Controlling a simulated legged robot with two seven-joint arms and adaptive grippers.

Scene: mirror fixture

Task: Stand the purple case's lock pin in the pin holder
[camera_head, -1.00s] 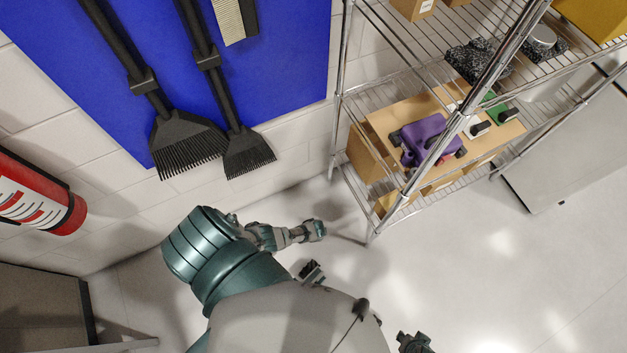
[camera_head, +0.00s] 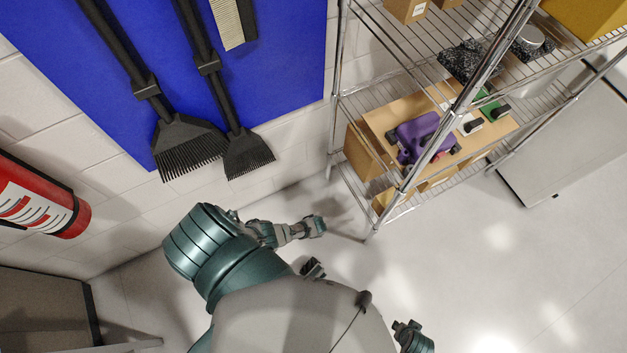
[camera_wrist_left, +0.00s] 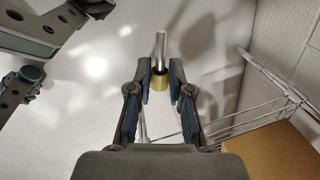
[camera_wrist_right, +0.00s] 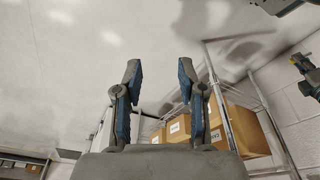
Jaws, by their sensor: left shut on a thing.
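The purple case (camera_head: 417,137) rests on a tan board on the wire rack's lower shelf. In the left wrist view my left gripper (camera_wrist_left: 160,72) is shut on a pin with a silver shaft (camera_wrist_left: 160,46) and a brass-coloured collar (camera_wrist_left: 160,83). The shaft points away from the palm, and the floor shows behind it. My right gripper (camera_wrist_right: 160,76) is open and empty, its fingers wide apart. Beside the case are a white block (camera_head: 469,126) and a green block (camera_head: 493,110), each with a black part. I cannot tell which thing is the pin holder.
A chrome rack post (camera_head: 462,105) crosses in front of the case. Cartons (camera_wrist_right: 245,130) stand on shelves in the right wrist view. A fire extinguisher (camera_head: 45,197) hangs at left, and brushes (camera_head: 188,145) hang on a blue board.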

